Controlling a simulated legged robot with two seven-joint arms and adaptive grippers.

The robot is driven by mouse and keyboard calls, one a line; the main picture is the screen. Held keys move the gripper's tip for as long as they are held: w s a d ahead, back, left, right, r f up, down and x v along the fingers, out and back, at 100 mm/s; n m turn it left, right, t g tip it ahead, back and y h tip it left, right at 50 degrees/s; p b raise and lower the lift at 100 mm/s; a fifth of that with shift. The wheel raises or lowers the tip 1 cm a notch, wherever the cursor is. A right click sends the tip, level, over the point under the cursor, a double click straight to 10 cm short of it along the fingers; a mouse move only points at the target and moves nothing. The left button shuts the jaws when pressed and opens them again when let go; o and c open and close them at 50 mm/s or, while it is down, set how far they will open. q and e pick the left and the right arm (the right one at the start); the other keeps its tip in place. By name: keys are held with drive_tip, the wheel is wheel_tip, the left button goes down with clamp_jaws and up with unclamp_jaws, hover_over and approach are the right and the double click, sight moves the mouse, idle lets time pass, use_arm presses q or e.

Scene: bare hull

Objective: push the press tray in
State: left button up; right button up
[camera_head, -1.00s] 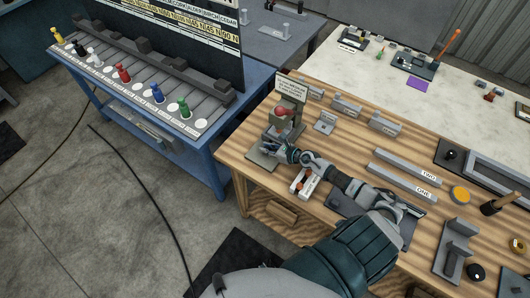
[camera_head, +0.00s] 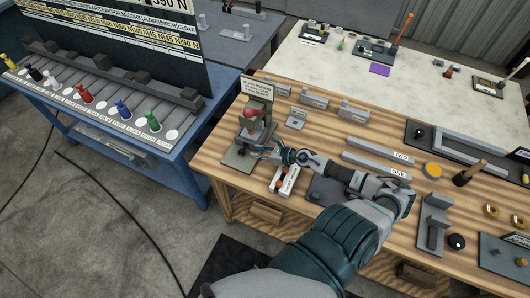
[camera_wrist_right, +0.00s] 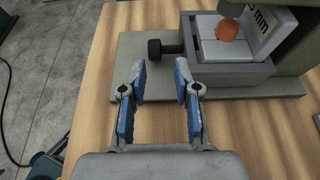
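The press (camera_head: 254,112) stands at the left end of the wooden bench with a sign above it and a red part at its head. In the right wrist view its grey tray (camera_wrist_right: 235,77) has a black knob (camera_wrist_right: 155,48) on a short rod at its left side. A pale block with an orange round piece (camera_wrist_right: 227,30) sits in the tray. My right gripper (camera_head: 254,151) is at the press's base plate. In the wrist view the gripper (camera_wrist_right: 160,72) is open and empty, its fingertips just short of the knob, one either side. My left gripper is out of view.
An orange-and-white device (camera_head: 285,180) lies on the bench beside my right arm. Grey bars (camera_head: 376,157) and small labelled blocks (camera_head: 313,100) are farther right and behind.

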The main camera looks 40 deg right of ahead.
drive_tip(key=shift+v, duration=1.25)
drive_tip(key=shift+s+d+r, duration=0.2)
drive_tip(key=shift+s, duration=0.15)
drive_tip(key=shift+r, duration=0.1)
drive_tip(key=shift+a, duration=0.1)
